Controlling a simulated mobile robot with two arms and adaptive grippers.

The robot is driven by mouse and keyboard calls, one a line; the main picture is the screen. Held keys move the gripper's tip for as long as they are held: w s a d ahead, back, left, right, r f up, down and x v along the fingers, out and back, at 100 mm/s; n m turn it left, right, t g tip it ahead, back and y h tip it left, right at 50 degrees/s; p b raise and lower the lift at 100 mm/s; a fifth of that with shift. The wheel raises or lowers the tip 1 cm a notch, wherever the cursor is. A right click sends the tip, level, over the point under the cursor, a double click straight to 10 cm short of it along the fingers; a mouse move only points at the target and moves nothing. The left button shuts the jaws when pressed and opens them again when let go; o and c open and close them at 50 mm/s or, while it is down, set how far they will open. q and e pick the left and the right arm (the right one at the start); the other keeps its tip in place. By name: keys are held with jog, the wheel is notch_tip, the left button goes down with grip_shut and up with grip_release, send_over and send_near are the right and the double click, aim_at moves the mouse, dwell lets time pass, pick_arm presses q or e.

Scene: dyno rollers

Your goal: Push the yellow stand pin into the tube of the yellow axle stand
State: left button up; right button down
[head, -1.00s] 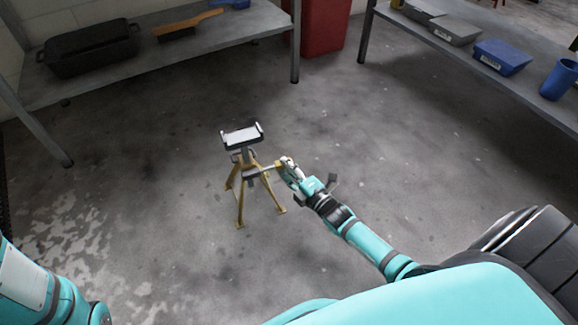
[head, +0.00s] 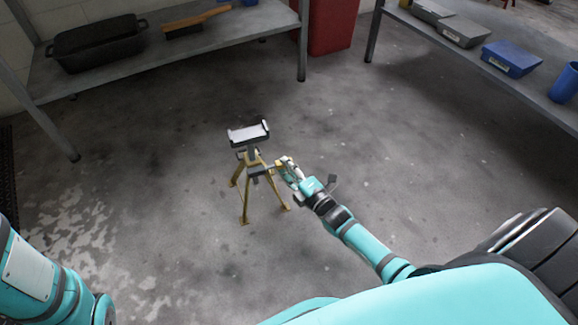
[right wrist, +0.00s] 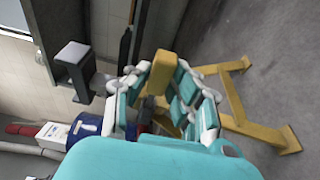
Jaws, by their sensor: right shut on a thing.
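The yellow axle stand (head: 243,190) stands upright on the floor in the middle of the head view, with a grey saddle on top. Its yellow legs (right wrist: 232,95) show at the right of the right wrist view. My right gripper (head: 284,167) is beside the stand's right side, shut on the yellow stand pin (right wrist: 161,72). The pin's yellow end sits between the fingers, and a grey shaft (head: 263,172) runs from it to the stand. How deep the pin sits in the tube is hidden. My left arm shows at the lower left; its gripper is out of view.
A low shelf (head: 180,62) with a black pan (head: 97,42) and a brush (head: 196,22) is at the back left. Another shelf (head: 480,58) with grey and blue items is at the right. A red bin (head: 331,25) stands behind. The floor around the stand is clear.

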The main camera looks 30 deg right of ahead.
jog(key=shift+a, duration=0.15)
jog(key=shift+a, duration=0.35)
jog(key=shift+a, duration=0.2)
dwell(0.5)
jog(key=shift+w+a, duration=0.1)
jog(key=shift+a, duration=0.15)
jog(key=shift+a, duration=0.15)
jog(key=c, duration=1.1)
grip_release()
